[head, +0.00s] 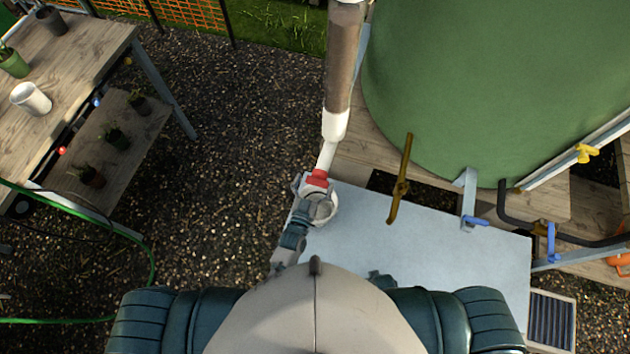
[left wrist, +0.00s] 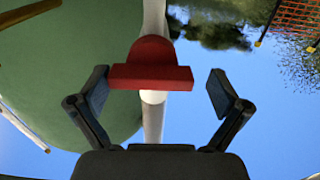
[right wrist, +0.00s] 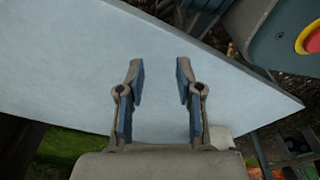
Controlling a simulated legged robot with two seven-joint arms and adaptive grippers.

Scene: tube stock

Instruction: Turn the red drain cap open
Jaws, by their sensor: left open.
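The red drain cap (head: 317,178) sits at the lower end of a white and clear vertical pipe (head: 338,85) beside the green tank. In the left wrist view the red cap (left wrist: 151,74) shows a wide bar, with a rounded part behind it. My left gripper (head: 317,192) is right at the cap in the head view.
The green tank (head: 490,80) stands on wooden planks at the right. A brass lever (head: 400,185) rises near the pale tabletop (head: 440,245). Blue valve handles (head: 476,221) and a yellow one (head: 587,152) are further right. A wooden bench (head: 85,50) with pots stands at the left, across open gravel.

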